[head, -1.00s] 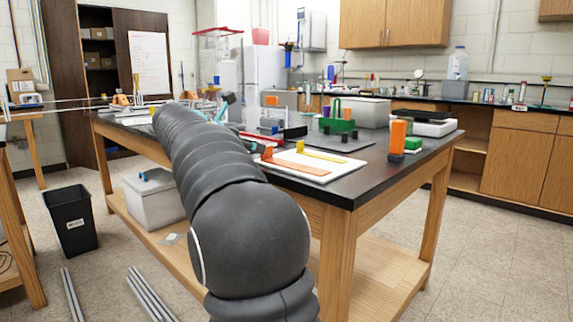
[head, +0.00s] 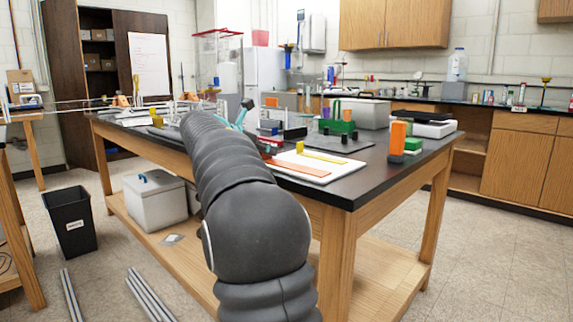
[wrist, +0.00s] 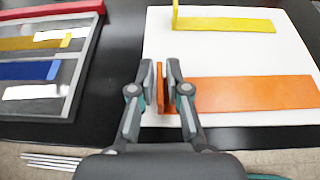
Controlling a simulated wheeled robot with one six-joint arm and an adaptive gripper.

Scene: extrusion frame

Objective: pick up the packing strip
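Two strips with upright end tabs lie on a white board (wrist: 230,60); I cannot tell which the task calls the packing strip. The orange strip (wrist: 250,93) is nearer my gripper and the yellow strip (wrist: 230,25) lies beyond it. In the head view the orange strip (head: 297,169) and yellow strip (head: 325,157) show near the bench's front edge. My gripper (wrist: 160,68) is over the orange strip's left end, its fingers on either side of the upright tab. A narrow gap shows beside the tab, so the fingers look open. My arm hides part of this area in the head view.
A grey tray (wrist: 88,75) with red, yellow, blue and white pieces lies left of the board. Black bench top (wrist: 120,55) shows between them. An orange-and-dark upright block (head: 397,140), a green block (head: 412,145) and a green holder (head: 338,127) stand farther right and back.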

